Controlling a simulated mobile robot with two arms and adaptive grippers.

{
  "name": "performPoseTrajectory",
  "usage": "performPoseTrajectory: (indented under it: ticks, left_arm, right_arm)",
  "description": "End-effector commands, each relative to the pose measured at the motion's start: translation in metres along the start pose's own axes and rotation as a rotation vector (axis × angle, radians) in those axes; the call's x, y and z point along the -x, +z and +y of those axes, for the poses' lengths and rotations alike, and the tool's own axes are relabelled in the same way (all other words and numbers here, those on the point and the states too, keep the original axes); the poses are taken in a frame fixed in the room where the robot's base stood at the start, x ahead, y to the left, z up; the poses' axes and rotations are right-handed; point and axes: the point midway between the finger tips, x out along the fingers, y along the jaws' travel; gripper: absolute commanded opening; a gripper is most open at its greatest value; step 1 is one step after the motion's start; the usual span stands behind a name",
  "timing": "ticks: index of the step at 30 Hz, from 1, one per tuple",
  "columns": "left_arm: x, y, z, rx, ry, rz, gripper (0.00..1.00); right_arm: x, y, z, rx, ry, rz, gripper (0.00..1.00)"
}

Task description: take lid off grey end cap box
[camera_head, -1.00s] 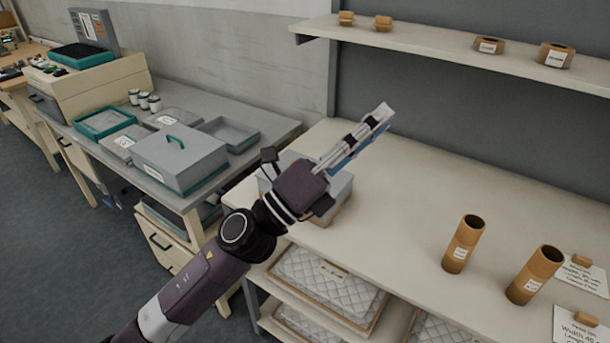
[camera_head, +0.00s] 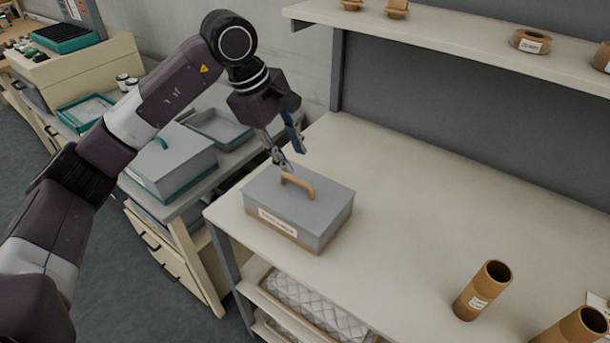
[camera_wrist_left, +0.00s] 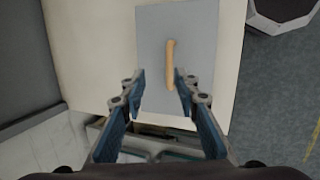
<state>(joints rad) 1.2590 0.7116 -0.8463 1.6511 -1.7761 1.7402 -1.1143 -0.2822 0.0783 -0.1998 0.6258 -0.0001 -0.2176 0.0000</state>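The grey end cap box (camera_head: 292,232) stands on the left end of the pale bench, with a label on its front. Its grey lid (camera_head: 312,205) is on, and a tan arched handle (camera_head: 298,184) rises from the lid's middle. My left gripper (camera_head: 287,160) points down just above and behind the handle. In the left wrist view the left gripper (camera_wrist_left: 158,98) is open, with its blue-padded fingers apart. The handle (camera_wrist_left: 171,64) shows ahead, between the fingertips' lines, and nothing is held. My right gripper is not in view.
Cardboard tubes (camera_head: 483,290) stand on the bench at right. A shelf (camera_head: 450,45) with tan rings overhangs the back. A second grey box with a teal handle (camera_head: 172,165) stands on the side table at left. The bench right of the box is clear.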

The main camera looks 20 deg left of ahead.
Motion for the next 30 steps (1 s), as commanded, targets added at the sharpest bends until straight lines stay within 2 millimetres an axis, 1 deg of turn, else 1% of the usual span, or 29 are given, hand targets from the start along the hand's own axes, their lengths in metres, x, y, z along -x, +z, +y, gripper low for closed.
performPoseTrajectory:
  ticks: [1,3,5,7,9,12,14,17,18,21,25,29,30]
  left_arm:
    - [0.002,-0.006,-0.001,0.000,-0.006,0.019,0.29]
    - [-0.002,-0.008,-0.002,0.000,-0.013,0.027,0.29]
    - [-0.009,-0.008,-0.003,0.000,-0.015,0.027,0.29]
    - [-0.017,-0.008,-0.003,0.000,-0.014,0.026,0.29]
    - [-0.023,-0.008,-0.004,-0.001,-0.014,0.025,0.29]
    - [-0.032,-0.008,-0.006,-0.001,-0.014,0.024,0.29]
    - [-0.040,-0.008,-0.009,-0.001,-0.015,0.023,0.29]
    - [-0.052,-0.008,-0.012,0.000,-0.014,0.022,0.29]
    - [-0.059,-0.008,-0.011,0.001,-0.014,0.022,0.29]
    - [-0.070,-0.009,-0.011,0.001,-0.011,0.022,0.29]
    - [-0.075,-0.009,-0.011,-0.001,-0.010,0.024,0.29]
    - [-0.075,-0.009,-0.011,-0.001,-0.010,0.024,0.29]
    - [-0.075,-0.009,-0.011,-0.001,-0.010,0.024,0.27]
  right_arm:
    - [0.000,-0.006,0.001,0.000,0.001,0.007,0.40]
    - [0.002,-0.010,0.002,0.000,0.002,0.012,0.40]
    - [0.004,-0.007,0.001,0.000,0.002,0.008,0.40]
    - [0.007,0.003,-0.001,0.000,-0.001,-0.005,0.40]
    - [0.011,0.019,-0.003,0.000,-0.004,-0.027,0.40]
    - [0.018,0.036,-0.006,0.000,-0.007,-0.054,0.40]
    - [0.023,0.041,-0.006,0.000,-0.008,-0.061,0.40]
    - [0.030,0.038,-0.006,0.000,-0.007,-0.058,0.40]
    - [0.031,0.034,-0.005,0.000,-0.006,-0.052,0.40]
    - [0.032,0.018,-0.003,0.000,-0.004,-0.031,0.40]
    - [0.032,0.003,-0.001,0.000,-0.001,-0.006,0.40]
    - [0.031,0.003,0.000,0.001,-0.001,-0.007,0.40]
    - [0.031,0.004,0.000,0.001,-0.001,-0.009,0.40]
